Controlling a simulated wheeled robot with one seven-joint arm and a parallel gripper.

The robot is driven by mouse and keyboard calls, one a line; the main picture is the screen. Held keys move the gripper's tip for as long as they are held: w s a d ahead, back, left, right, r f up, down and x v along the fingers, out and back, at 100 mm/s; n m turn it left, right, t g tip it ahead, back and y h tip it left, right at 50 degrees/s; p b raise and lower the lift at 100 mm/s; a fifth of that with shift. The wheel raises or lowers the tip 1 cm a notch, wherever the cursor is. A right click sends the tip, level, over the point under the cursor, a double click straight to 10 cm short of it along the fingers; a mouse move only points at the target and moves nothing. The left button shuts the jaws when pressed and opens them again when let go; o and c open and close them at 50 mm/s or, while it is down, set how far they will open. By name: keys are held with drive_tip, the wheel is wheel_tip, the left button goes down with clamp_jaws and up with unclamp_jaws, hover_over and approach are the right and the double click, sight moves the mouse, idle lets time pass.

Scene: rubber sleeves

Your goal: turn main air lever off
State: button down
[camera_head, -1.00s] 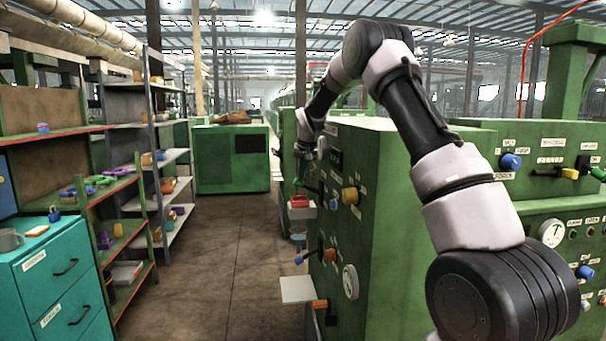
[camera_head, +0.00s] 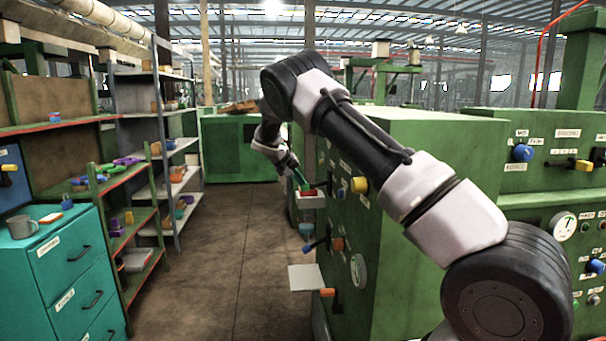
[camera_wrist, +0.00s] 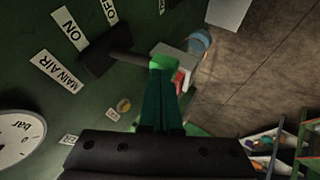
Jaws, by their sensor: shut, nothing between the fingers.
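The main air lever (camera_wrist: 102,50) is a dark block on the green machine panel, beside white "MAIN AIR", "ON" and "OFF" labels in the wrist view. A dark bar runs from it toward my green fingertips. My gripper (camera_wrist: 161,64) is shut, with no object held. Its tips are beside the end of the bar; I cannot tell whether they touch it. In the head view, my gripper (camera_head: 303,184) is at the machine's left face, just above a small tray with red on it (camera_head: 311,199). The lever is hard to make out there.
A yellow knob (camera_head: 359,185), a blue-tipped lever (camera_head: 309,247) and a gauge (camera_head: 358,271) sit on the same face. A white plate (camera_head: 305,277) sticks out below. Shelves (camera_head: 130,175) and a teal cabinet (camera_head: 50,265) stand left; the aisle floor between is clear.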

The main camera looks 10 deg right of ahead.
drive_tip(key=shift+a+f+h, duration=0.1)
drive_tip(key=shift+f+h, duration=0.6)
drive_tip(key=shift+f, duration=0.05)
drive_tip(key=shift+r, duration=0.8)
